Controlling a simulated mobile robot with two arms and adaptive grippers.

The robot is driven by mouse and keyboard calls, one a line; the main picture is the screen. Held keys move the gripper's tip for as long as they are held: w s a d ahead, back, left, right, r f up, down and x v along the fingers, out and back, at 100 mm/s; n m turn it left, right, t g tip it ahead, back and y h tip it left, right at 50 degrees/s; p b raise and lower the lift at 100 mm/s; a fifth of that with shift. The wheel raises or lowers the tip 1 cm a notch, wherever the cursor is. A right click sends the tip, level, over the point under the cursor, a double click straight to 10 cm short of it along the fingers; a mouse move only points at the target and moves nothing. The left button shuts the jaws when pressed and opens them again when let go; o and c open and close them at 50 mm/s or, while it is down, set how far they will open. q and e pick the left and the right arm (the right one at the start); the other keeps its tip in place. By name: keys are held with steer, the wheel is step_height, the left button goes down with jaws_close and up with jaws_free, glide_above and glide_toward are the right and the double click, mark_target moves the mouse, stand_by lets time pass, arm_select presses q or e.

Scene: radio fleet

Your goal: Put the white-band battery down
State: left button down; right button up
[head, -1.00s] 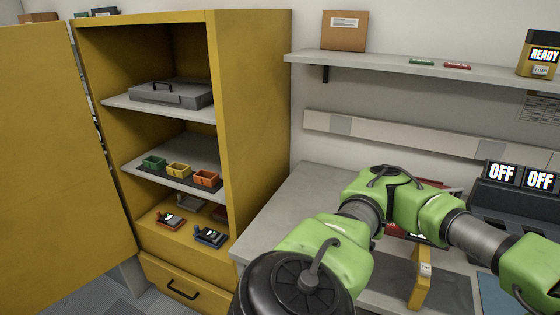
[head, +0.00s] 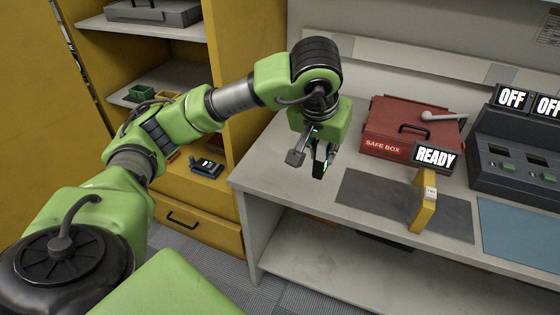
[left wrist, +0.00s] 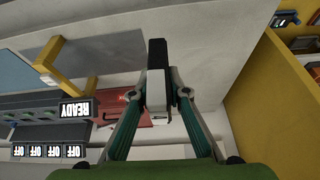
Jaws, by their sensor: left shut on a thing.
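My left gripper (head: 312,157) is over the left end of the grey worktop (head: 291,184), pointing down. It also shows in the left wrist view (left wrist: 158,92), where its fingers are shut on the white-band battery (left wrist: 157,58). The battery is dark with a pale band near the fingertips, and its dark end points away from the gripper. The worktop shows behind it; I cannot tell whether the battery touches it. My right gripper is not in view.
A red safe box (head: 395,125) stands right of the gripper. A charger with OFF signs (head: 510,160) is farther right. The yellow cabinet (head: 262,75) is at left.

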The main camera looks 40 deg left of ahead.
arm_select(q)
steer(key=shift+n, duration=0.3)
steer(key=w+a+f+p, duration=0.1)
steer(key=w+a+f, duration=0.1)
steer(key=a+f, duration=0.2)
steer(key=w+a+f+p, duration=0.1)
steer(key=w+a+f, duration=0.2)
steer(key=a+f, duration=0.1)
steer(key=w+a+f+p, duration=0.2)
steer(key=w+a+f, duration=0.1)
steer(key=a+f, duration=0.1)
steer(key=shift+a+f, duration=0.25)
steer(key=shift+a, duration=0.6)
steer(key=shift+f, duration=0.1)
steer(key=shift+f, duration=0.1)
steer(key=shift+f+b, duration=0.15)
steer(key=shift+b, duration=0.15)
steer(key=c, duration=1.9)
jaws_free()
